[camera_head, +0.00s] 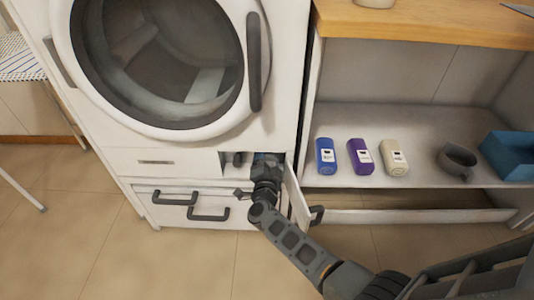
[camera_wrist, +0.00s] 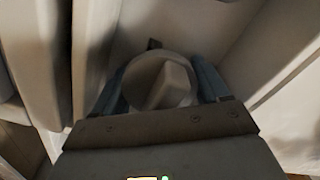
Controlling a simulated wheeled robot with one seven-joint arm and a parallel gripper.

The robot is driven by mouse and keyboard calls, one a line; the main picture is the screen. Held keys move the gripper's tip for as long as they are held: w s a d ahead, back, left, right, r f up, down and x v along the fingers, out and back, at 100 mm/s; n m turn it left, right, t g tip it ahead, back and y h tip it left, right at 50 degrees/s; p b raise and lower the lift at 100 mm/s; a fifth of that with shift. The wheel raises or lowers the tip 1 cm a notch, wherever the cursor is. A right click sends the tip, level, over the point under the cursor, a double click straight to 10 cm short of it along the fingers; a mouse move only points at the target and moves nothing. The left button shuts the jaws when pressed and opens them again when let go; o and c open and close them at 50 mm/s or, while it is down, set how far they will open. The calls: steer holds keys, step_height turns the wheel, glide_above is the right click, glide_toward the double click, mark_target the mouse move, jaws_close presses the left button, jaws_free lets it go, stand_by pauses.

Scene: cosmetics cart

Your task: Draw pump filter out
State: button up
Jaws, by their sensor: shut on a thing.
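The pump filter (camera_wrist: 163,82) is a pale round cap with a raised grip bar, seen in the wrist view. My gripper (camera_wrist: 160,88) has its two bluish fingers on either side of the cap and is shut on it. In the head view my gripper (camera_head: 266,160) reaches into the small opening (camera_head: 233,163) at the lower right front of the white washing machine (camera_head: 125,140). There the arm hides the filter. The small hatch door (camera_head: 296,200) stands open to the right of my gripper.
A drawer with dark handles (camera_head: 208,214) lies below the machine. The floor in front is clear.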

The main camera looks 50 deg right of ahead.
steer(key=p+v, duration=0.4)
steer(key=v, duration=0.8)
steer(key=shift+d, duration=0.1)
steer(key=o, duration=1.3)
steer(key=shift+p+v, duration=0.7)
steer(key=shift+v, duration=3.2)
